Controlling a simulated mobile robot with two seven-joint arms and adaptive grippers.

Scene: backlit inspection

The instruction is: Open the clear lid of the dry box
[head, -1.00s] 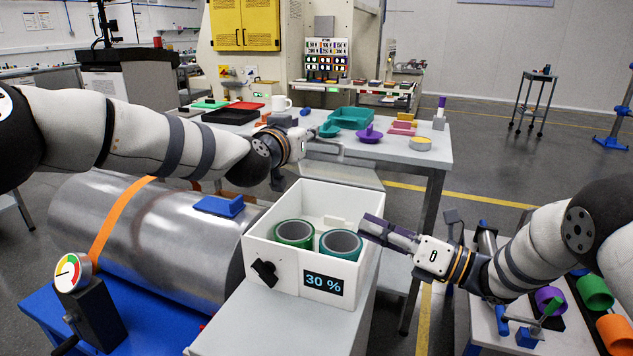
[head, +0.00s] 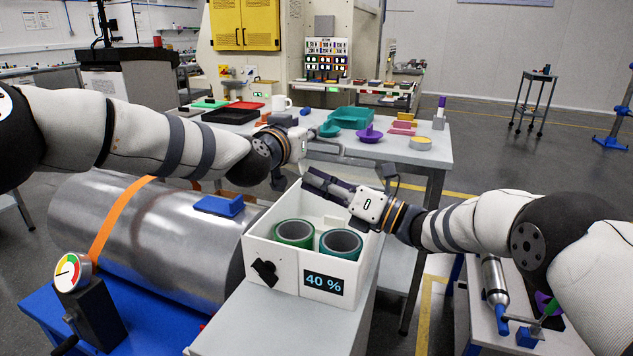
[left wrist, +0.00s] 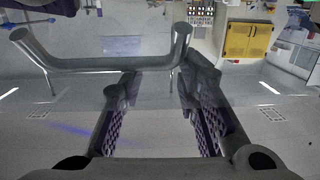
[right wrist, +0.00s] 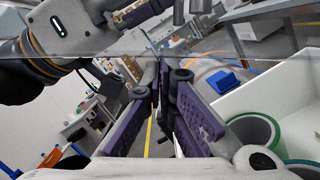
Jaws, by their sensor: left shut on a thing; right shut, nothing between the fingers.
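The white dry box (head: 290,276) stands on a grey pedestal, its top uncovered. A green roll (head: 291,242) and a teal roll (head: 341,257) are inside. The clear lid is raised and tilted; its edge (right wrist: 240,69) crosses the right wrist view, and its pane is hard to see in the head view. The lid's grey handle (left wrist: 100,62) spans the left wrist view. My left gripper (head: 308,148) is shut, apparently on this handle, though the contact is unclear. My right gripper (head: 310,181) is shut and empty above the box's back edge, close to the lid.
A metal drum (head: 150,235) with an orange strap lies left of the box. A gauge (head: 68,270) stands at front left. A worktable (head: 435,145) with trays and a mug is behind. A side bench (head: 475,335) with a metal cylinder is at right.

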